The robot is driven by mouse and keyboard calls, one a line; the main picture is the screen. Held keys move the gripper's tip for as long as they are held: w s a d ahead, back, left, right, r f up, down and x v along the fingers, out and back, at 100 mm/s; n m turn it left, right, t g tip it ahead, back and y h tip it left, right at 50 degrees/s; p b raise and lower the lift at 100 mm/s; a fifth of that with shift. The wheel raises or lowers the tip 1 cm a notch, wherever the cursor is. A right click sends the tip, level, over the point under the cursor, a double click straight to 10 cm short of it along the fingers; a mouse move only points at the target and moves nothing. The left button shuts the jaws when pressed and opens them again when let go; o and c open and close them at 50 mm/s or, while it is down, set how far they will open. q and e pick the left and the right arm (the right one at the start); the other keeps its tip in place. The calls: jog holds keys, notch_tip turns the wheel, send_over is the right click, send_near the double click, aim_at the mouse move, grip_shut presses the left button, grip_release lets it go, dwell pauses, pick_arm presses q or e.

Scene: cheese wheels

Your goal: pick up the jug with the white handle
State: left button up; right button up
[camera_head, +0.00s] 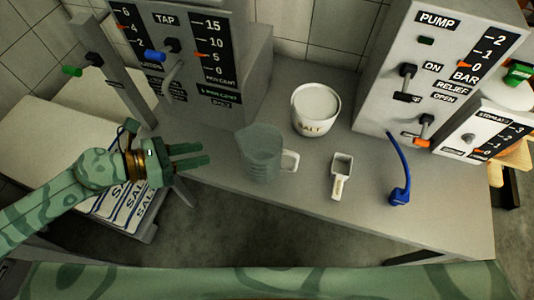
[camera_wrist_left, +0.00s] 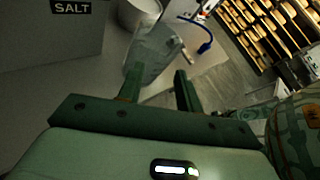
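The jug (camera_head: 262,152) is translucent grey-green and stands upright on the grey table. Its white handle (camera_head: 290,160) points to the right in the head view. The jug also shows in the left wrist view (camera_wrist_left: 155,52), beyond the fingertips, where its handle is hard to make out. My left gripper (camera_head: 207,154) is to the left of the jug, apart from it, with its fingers pointing toward it. The two fingers are spread with nothing visible between them, as the left wrist view (camera_wrist_left: 157,77) also shows. My right gripper is not in view.
A white salt tub (camera_head: 317,112) stands behind the jug. A small scoop (camera_head: 340,177) lies to its right, then a blue hose (camera_head: 398,168). The tap panel (camera_head: 205,60) is behind left, the pump panel (camera_head: 433,70) behind right. Salt sacks (camera_head: 120,208) lie below my left arm.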

pick_arm(q)
jog(key=s+d+r+m+g, duration=0.1)
jog(key=s+d+m, duration=0.1)
jog(key=m, duration=0.2)
send_near(275, 158)
jog(key=w+d+f, duration=0.2)
jog(key=shift+m, duration=0.4)
jog(key=x, duration=0.2)
jog(key=b+x, duration=0.1)
jog(key=x, duration=0.2)
jog(key=shift+s+d+f, duration=0.1)
jog(key=shift+s+d, duration=0.05)
jog(key=shift+s, duration=0.05)
grip_shut()
